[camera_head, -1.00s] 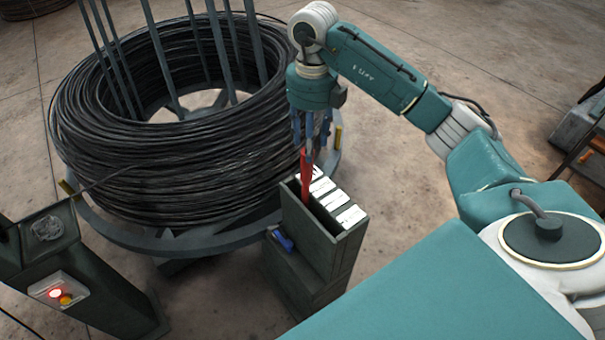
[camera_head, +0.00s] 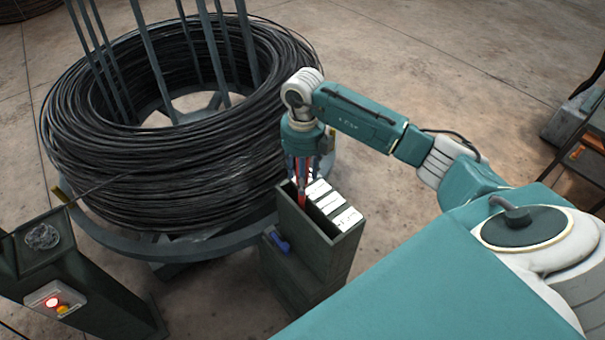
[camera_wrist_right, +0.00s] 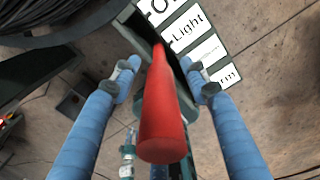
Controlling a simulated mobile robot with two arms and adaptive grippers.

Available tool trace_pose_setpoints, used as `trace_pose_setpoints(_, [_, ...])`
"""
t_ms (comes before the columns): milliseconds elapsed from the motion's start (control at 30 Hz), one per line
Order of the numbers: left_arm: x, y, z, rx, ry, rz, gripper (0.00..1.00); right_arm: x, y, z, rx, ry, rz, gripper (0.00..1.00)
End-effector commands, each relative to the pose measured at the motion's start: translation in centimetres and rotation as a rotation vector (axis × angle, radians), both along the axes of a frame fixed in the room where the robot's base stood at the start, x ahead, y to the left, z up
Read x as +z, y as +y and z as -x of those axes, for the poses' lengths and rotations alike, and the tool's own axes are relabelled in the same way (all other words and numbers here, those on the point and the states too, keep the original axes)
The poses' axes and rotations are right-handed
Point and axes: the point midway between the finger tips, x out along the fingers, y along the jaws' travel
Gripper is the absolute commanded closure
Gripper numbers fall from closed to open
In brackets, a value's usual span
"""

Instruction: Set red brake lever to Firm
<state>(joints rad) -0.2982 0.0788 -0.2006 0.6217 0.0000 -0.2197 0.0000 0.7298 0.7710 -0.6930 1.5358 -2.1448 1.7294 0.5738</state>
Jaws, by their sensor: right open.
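The red brake lever (camera_head: 302,195) stands up from the slot of a dark green box (camera_head: 308,236), at the end of a row of white labels (camera_head: 327,202). In the right wrist view, the red lever (camera_wrist_right: 163,110) points toward the camera, and the labels read in part "Light" (camera_wrist_right: 187,35) and "rm" (camera_wrist_right: 229,76); one between is too small to read. My right gripper (camera_head: 304,160) is above the box around the lever. Its blue fingers (camera_wrist_right: 167,78) are open, one on each side of the lever, with gaps visible. My left gripper is not in view.
A large coil of black wire (camera_head: 150,170) on a round stand is close behind and left of the box. A blue lever (camera_head: 279,241) is on the box's lower left part. A post with a lit red button (camera_head: 53,302) stands at the left.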

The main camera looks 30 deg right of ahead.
Motion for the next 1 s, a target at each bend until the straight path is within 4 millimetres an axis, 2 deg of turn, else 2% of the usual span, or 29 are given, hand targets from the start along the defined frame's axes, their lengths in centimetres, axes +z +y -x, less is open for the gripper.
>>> trace_pose_setpoints(233, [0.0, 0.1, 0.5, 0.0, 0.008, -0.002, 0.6, -0.1, 0.0, 0.0, 0.0, 0.0, 0.0, 0.55])
trace_pose_setpoints(467, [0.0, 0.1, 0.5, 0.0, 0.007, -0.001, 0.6, -0.1, 0.0, 0.0, 0.0, 0.0, 0.0, 1.0])
trace_pose_setpoints(767, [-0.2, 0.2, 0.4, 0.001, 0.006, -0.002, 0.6, -0.1, -0.1, 0.4, 0.001, -0.007, 0.001, 1.0])
trace_pose_setpoints(1000, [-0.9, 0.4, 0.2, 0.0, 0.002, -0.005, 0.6, -0.5, 0.1, 2.4, 0.004, -0.065, -0.002, 1.0])
